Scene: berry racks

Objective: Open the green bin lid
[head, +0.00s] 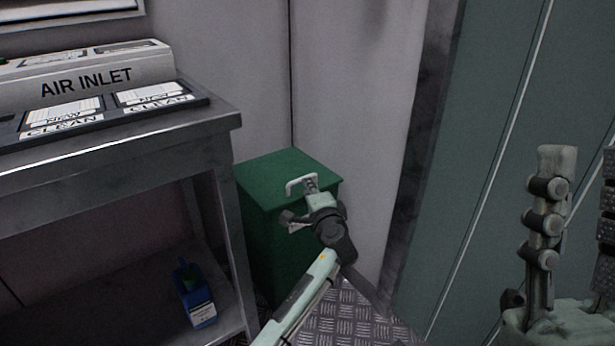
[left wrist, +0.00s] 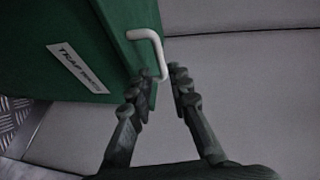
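The green bin (head: 262,235) stands in the corner, with its flat green lid (head: 290,172) lying shut on top. A white bent handle (head: 300,184) sticks out at the lid's front edge. My left gripper (head: 306,203) is at this handle. In the left wrist view, the gripper's two dark fingers (left wrist: 163,80) are apart, with the end of the white handle (left wrist: 152,42) reaching in between their tips. I cannot tell whether they touch it. A white label (left wrist: 79,69) shows on the bin's side.
A metal bench (head: 120,145) with an AIR INLET box (head: 90,75) stands close left of the bin. A blue container (head: 197,300) sits on its lower shelf. Walls stand behind the bin, and a dark green panel (head: 470,170) is at the right.

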